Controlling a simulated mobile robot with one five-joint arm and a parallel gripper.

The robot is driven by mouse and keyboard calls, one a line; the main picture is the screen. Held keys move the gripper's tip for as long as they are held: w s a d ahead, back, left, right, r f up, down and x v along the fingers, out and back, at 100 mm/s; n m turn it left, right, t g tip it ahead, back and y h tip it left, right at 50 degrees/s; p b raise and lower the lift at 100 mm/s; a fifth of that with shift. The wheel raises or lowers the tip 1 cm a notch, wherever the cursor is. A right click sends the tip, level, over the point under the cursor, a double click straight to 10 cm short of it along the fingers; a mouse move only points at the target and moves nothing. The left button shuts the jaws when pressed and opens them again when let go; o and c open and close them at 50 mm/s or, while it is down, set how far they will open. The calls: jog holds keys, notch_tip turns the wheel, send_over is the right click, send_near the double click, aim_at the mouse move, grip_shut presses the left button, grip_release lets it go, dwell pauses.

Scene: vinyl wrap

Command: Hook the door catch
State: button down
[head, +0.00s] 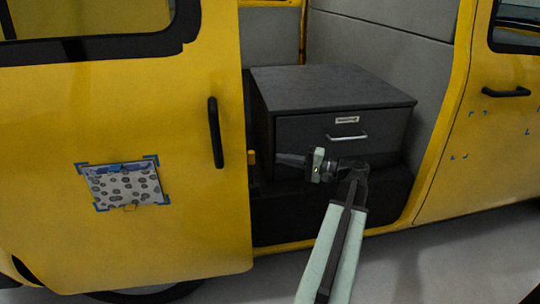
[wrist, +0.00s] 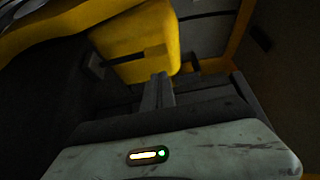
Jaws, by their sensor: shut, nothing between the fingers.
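The yellow sliding door (head: 200,200) stands open at the left, with a black upright handle (head: 215,132). A small orange-yellow piece (head: 251,157) sits at the door's right edge; I cannot tell whether it is the catch. My gripper (head: 279,159) is in the doorway, pointing left towards that edge, a little short of the piece. Its fingers are shut and empty. In the wrist view my gripper's fingers (wrist: 160,90) point at a yellow panel (wrist: 135,45) with a dark bar beside it. That view is dark, and no catch is clear in it.
A dark cabinet (head: 330,85) with a drawer and a silver pull (head: 347,136) stands just behind my gripper. A spotted patch with blue corner marks (head: 125,185) is on the door. The yellow front door (head: 490,150) is at the right. Grey floor (head: 430,265) is clear in front.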

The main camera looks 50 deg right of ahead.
aim_at(252, 169)
jog(key=x, duration=0.9)
